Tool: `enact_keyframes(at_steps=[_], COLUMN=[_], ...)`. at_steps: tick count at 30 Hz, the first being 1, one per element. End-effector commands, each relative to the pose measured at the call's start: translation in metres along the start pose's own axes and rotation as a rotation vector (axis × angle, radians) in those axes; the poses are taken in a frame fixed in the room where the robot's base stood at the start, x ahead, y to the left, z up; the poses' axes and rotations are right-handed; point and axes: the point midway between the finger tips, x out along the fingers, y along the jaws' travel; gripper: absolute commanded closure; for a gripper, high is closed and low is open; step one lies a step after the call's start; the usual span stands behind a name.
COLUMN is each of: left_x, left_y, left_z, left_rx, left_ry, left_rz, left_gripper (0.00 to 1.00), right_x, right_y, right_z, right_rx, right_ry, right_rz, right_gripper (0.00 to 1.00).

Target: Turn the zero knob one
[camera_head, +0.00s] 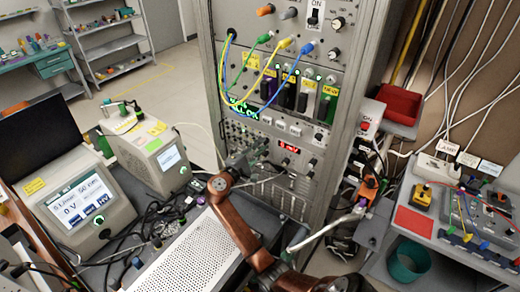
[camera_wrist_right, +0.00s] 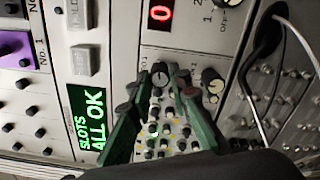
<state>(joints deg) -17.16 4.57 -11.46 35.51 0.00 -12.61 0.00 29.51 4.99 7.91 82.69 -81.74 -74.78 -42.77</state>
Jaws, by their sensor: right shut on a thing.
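The zero knob one (camera_wrist_right: 160,75) is a small dark round knob with a pale pointer mark on the grey rack panel. Small lettering beside it is only partly readable. My right gripper (camera_head: 258,150) reaches the rack front from below. In the right wrist view its green fingers (camera_wrist_right: 162,84) come together around the knob, shut on it. In the head view the gripper hides the knob. My left gripper is not in view.
A second knob (camera_wrist_right: 212,82) sits close beside the fingers. A red display (camera_head: 288,148) is near the gripper. Coloured cables (camera_head: 262,75) hang across the rack above. A perforated white plate (camera_head: 195,255) lies below on the left.

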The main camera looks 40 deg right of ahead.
Motion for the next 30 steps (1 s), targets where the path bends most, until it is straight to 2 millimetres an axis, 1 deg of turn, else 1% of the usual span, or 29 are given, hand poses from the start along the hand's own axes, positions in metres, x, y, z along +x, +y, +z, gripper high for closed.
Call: enact_keyframes(at_steps=[1, 7, 20, 21, 28, 30], left_x=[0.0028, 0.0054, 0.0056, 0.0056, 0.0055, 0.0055], left_y=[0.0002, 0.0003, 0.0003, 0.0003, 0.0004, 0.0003], left_z=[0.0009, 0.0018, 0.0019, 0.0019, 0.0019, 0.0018], left_rx=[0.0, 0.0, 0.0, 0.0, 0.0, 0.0], left_ry=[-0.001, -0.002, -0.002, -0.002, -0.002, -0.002], left_rz=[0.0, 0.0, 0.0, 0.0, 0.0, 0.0], left_gripper=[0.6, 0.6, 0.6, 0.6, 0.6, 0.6], right_x=[-0.0004, -0.0004, -0.0004, -0.0004, -0.0002, -0.0001], right_y=[-0.0024, -0.0018, -0.0014, -0.0014, -0.0008, -0.0006], right_z=[-0.0013, -0.0009, -0.0005, -0.0005, -0.0002, -0.0001], right_rx=[0.014, 0.053, 0.06, 0.06, 0.06, 0.06], right_ry=[0.001, 0.001, 0.001, 0.001, 0.0, 0.0], right_rz=[-0.002, -0.003, -0.003, -0.003, -0.002, -0.002], right_gripper=[1.0, 1.0, 1.0, 0.81, 0.65, 0.65])
